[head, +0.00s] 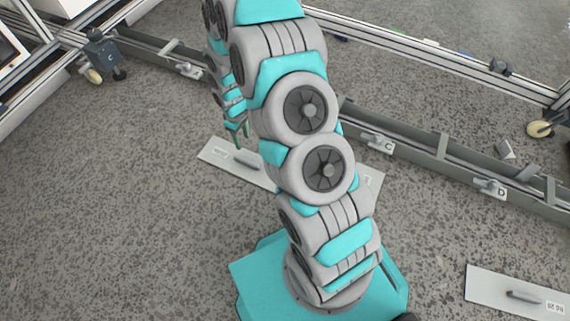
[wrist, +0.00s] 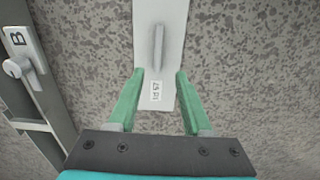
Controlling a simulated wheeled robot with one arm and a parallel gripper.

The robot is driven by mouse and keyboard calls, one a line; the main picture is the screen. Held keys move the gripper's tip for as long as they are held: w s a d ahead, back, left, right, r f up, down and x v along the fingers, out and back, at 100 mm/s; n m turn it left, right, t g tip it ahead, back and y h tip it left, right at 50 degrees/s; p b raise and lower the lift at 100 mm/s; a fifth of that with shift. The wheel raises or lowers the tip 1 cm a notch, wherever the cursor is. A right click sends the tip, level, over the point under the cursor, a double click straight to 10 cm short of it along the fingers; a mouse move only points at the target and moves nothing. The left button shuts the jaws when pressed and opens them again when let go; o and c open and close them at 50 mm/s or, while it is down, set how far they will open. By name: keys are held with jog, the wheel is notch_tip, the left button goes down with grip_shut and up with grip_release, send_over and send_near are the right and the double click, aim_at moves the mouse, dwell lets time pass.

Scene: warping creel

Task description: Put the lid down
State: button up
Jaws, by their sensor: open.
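A flat pale grey lid (head: 225,158) with a raised bar handle and a small white label lies on the speckled floor, left of my arm in the head view. My arm hides its right end. In the wrist view a lid (wrist: 174,20) lies under my gripper, with its handle (wrist: 157,45) running lengthwise; its label is too small to read surely. My gripper (wrist: 160,73) is open and empty. Its green fingertips stand on either side of the handle's near end, apart from it. In the head view my gripper (head: 240,140) hangs over the left lid.
Another lid (head: 490,284) lies at the lower right, and part of a pale panel (head: 371,184) shows right of my arm. A metal rail (head: 430,155) with tags C and D runs behind. Tag B (wrist: 17,40) is on a rail at left. The left floor is clear.

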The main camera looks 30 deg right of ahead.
jog(key=s+r+m, duration=0.2)
jog(key=s+r, duration=0.4)
jog(key=r, duration=0.5)
jog(key=s+r+m, duration=0.1)
jog(key=s+r, duration=0.5)
jog(key=r, duration=0.5)
jog(key=s+r+m, duration=0.2)
jog(key=s+r, duration=0.3)
jog(key=s, duration=0.6)
jog(key=s+r+m+g, duration=0.1)
jog(key=s+r, duration=0.4)
jog(key=s, duration=0.6)
jog(key=shift+s+r+m+g, duration=0.3)
jog(key=shift+r+m, duration=0.1)
